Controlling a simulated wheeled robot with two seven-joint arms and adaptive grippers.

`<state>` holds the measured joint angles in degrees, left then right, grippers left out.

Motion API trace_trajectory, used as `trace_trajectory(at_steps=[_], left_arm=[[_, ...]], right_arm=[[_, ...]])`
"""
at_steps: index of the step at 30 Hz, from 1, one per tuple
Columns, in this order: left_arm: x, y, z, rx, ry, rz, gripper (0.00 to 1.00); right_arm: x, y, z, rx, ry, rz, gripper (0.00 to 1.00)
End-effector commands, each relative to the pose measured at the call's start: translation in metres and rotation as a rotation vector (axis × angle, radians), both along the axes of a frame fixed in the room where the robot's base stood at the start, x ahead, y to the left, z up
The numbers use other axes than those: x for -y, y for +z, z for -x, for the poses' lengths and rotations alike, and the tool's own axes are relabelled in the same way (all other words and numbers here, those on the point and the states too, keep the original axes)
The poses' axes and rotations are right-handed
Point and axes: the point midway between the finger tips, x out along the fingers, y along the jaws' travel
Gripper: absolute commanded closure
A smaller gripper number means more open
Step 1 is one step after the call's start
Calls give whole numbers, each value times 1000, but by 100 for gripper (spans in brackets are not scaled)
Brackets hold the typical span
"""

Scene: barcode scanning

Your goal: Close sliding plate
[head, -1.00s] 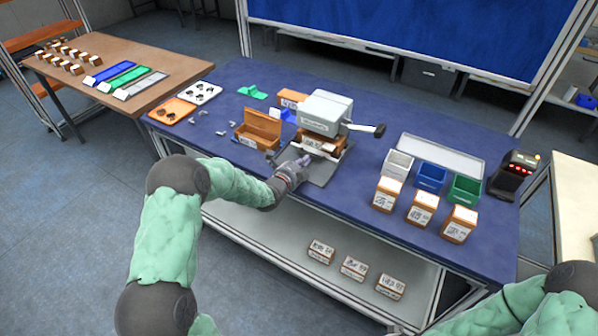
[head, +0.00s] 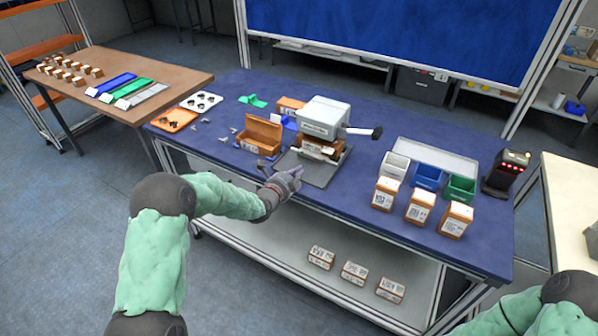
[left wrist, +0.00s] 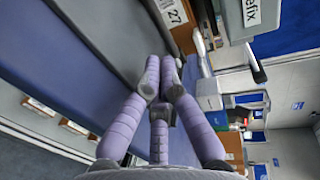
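The sliding plate (head: 317,177) is a dark grey flat sheet sticking out toward me from under a grey box-shaped machine (head: 325,113) with a side handle. A brown labelled box (head: 320,149) sits below the machine's head at the back of the plate. My left gripper (head: 296,173) is at the plate's front left edge; I cannot tell whether it touches. In the left wrist view its purple fingers (left wrist: 161,78) are drawn together with nothing between them. The box's label shows at the top there (left wrist: 176,13). My right gripper is not in view.
An open brown box (head: 259,137) stands left of the machine, with small loose parts nearby. White, blue and green bins (head: 428,176) and several brown boxes stand to the right, beside a dark scanner device (head: 507,171).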

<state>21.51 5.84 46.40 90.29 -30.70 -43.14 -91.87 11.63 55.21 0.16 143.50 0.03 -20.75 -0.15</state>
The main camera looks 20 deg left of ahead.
Motion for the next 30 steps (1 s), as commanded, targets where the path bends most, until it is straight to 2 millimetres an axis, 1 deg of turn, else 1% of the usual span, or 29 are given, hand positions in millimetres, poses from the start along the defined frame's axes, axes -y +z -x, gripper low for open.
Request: trace_trajectory(at_steps=[1,5,9,12,15,19,25,28,30], left_arm=[[-1,4,7,-1,2,0,100],[-3,8,26,-1,2,0,100],[-5,12,50,-1,3,0,100],[-5,15,64,-2,2,0,100],[-6,16,75,-1,2,0,100],[-6,17,82,-2,1,1,100],[-5,14,83,-9,1,10,100],[2,2,85,-47,9,75,100],[12,-16,87,-106,25,164,100]], right_arm=[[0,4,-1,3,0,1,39],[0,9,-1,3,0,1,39],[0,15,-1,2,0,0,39],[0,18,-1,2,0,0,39],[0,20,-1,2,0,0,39],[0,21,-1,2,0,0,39],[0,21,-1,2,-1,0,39],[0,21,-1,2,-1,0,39],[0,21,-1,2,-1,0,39]])
